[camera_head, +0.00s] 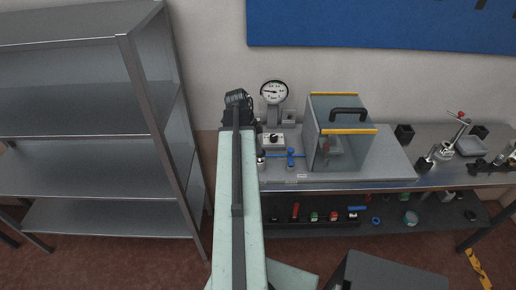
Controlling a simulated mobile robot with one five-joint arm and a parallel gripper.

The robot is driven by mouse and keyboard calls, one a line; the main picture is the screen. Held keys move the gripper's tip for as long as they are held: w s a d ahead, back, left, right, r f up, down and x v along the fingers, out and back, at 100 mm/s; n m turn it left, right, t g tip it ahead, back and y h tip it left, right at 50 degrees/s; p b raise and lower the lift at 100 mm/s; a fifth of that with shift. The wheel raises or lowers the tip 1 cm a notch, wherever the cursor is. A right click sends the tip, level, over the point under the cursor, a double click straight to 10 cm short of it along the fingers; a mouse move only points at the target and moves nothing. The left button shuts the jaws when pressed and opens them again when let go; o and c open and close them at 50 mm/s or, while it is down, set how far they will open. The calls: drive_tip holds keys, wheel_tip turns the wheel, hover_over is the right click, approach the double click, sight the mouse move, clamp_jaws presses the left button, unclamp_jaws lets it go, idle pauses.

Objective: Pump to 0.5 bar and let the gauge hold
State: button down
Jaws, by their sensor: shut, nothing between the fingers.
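The round white gauge (274,92) stands on a stem at the back of the bench, near the wall. Its dark needle shows, but the scale is too small to read. Below it sits a pale box with a dark knob (273,138). A blue valve handle (291,155) is on the fitting to the right of that box. A clear chamber with yellow edges and a black handle (347,112) stands farther right. My gripper (236,97) is at the far end of my arm, left of the gauge. It is shut and empty, and its fingertips are hard to make out.
Empty grey metal shelves (95,180) stand at the left. The bench (385,178) holds a metal hand-lever device (448,146) and small dark blocks at the right. A lower shelf (335,229) carries several small coloured parts. A blue board (380,22) hangs on the wall.

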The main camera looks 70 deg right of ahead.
drive_tip(key=p+v, duration=1)
drive_tip(key=v, duration=0.1)
drive_tip(key=shift+s+r, duration=0.15)
drive_tip(key=shift+r, duration=0.35)
drive_tip(key=shift+d, duration=0.1)
